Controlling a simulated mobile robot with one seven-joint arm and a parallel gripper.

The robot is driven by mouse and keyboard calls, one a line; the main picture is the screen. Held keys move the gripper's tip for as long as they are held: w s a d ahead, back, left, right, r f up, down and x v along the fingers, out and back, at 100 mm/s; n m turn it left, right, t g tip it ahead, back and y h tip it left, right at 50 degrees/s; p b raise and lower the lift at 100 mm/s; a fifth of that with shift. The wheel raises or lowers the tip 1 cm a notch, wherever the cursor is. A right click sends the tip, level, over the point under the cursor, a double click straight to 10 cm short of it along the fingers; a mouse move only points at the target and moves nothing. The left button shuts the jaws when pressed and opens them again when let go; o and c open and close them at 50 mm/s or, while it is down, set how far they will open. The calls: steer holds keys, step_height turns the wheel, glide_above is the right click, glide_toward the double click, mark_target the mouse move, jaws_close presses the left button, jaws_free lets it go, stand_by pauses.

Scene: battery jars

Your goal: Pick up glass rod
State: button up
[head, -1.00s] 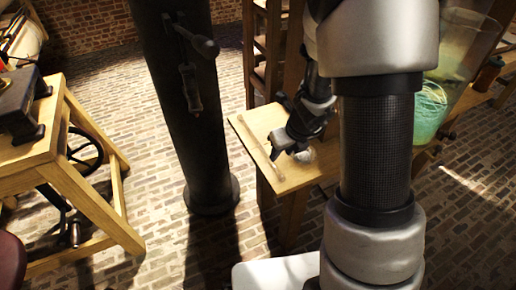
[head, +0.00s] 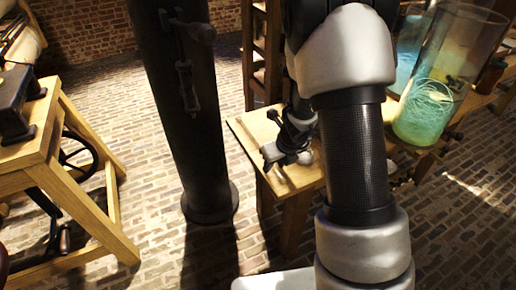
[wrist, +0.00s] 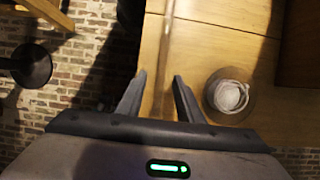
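The glass rod (wrist: 165,55) shows in the wrist view as a thin, faint strip running lengthwise on the wooden table top. Its near part lies between the two fingers. In the wrist view my gripper (wrist: 160,92) is open, one finger on each side of the rod's line. I see no contact with the rod, and the height above it is hard to tell.
A pale wound coil in a round dish (wrist: 228,93) sits right of the fingers. Tall glass jars (head: 436,95) with greenish contents stand right of my arm. A dark column (head: 190,110) stands left of the table (head: 285,183). A wooden stand (head: 55,165) is further left.

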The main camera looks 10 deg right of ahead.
jaws_close()
steer(key=shift+r, duration=0.1)
